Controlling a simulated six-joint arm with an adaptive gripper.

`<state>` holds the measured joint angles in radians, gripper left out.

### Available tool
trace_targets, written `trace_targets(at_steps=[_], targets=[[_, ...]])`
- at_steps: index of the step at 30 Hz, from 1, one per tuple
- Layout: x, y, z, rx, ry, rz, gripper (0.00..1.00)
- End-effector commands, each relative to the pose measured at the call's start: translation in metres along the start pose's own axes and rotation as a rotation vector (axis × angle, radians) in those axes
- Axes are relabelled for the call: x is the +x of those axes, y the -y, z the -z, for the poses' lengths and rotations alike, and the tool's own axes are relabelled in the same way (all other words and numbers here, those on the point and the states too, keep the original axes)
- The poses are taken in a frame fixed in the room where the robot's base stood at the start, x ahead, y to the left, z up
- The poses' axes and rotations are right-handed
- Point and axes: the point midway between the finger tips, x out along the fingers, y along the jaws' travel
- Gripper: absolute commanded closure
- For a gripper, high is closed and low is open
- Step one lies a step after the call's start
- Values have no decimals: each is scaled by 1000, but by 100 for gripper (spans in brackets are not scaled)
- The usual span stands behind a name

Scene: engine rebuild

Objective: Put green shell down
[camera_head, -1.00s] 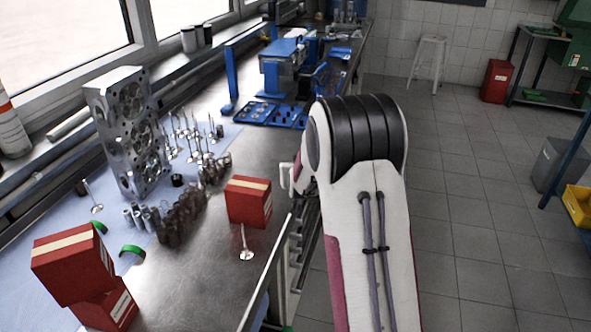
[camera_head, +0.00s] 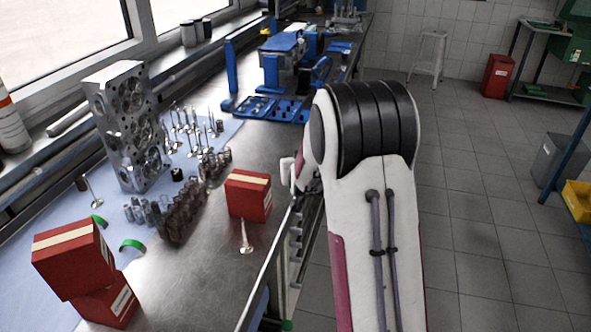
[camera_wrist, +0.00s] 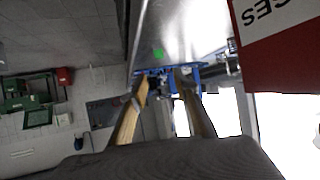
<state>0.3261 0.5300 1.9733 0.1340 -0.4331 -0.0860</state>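One green curved shell (camera_head: 132,245) stands on the light blue mat near the stacked red boxes in the head view. Another green shell (camera_head: 98,221) is farther back, partly hidden behind the upper box. In the wrist view, my gripper (camera_wrist: 165,83) has two tan fingers standing apart, with no object clearly seen between them. A small green patch (camera_wrist: 159,53) shows beyond the fingertips against the shiny bench; I cannot tell whether it is a shell. My gripper is hidden in the head view, so its distance from the shells cannot be told.
Red boxes (camera_head: 74,260) are stacked at the near left, and another red box (camera_head: 248,196) stands near the bench edge beside a valve (camera_head: 246,240). A cylinder head (camera_head: 128,125) stands behind several springs and valves. Bare metal bench (camera_head: 190,285) lies at the front.

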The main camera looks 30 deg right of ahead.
Motion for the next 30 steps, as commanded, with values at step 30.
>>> trace_targets(at_steps=[30], targets=[[-146,64,18,-62,169,130,70]])
